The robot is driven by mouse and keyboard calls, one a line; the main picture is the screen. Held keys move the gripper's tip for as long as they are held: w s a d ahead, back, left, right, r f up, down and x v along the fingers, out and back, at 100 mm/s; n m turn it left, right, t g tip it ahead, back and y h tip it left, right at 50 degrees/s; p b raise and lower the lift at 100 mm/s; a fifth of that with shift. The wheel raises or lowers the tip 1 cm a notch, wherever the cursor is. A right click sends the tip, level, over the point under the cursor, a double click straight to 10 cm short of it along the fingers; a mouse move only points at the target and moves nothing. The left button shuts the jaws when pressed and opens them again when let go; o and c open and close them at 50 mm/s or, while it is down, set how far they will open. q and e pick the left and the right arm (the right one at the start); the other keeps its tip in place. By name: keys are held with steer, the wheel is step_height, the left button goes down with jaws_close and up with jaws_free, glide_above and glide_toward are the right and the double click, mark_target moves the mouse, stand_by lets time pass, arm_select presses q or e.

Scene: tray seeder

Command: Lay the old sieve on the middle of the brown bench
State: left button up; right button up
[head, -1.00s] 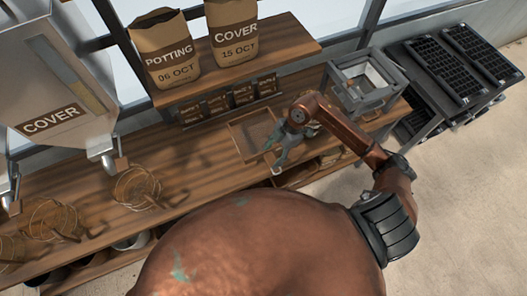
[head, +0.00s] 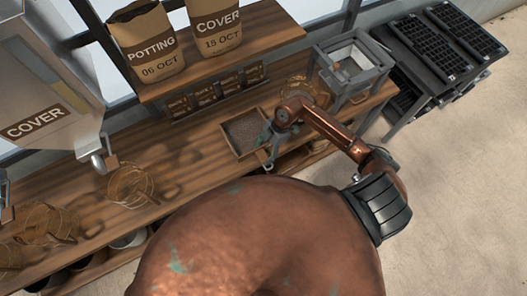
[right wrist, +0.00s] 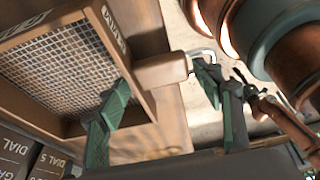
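The old sieve (head: 228,142) is a square wooden frame with grey mesh, lying at the bench's right part in the head view. It fills the left of the right wrist view (right wrist: 135,62), with a short pale handle (right wrist: 162,71) sticking out from its rim. My right gripper (head: 268,150) is at the sieve's right side. In the right wrist view its two green fingers (right wrist: 160,82) stand wide apart on either side of the handle, and the gripper looks open. I cannot tell whether they touch it. The brown bench (head: 185,160) has bare wood in its middle. My left gripper is out of view.
Small dial boxes (head: 215,88) and a shelf with POTTING (head: 145,45) and COVER bags (head: 215,25) are behind. A grey frame (head: 350,68) stands to the right.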

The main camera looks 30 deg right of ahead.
steer(key=shift+o, duration=1)
steer(key=shift+r, duration=0.15)
steer(key=v, duration=1.1)
steer(key=shift+d+r+b, duration=0.25)
steer(key=shift+r+b, duration=0.05)
steer(key=shift+r, duration=0.05)
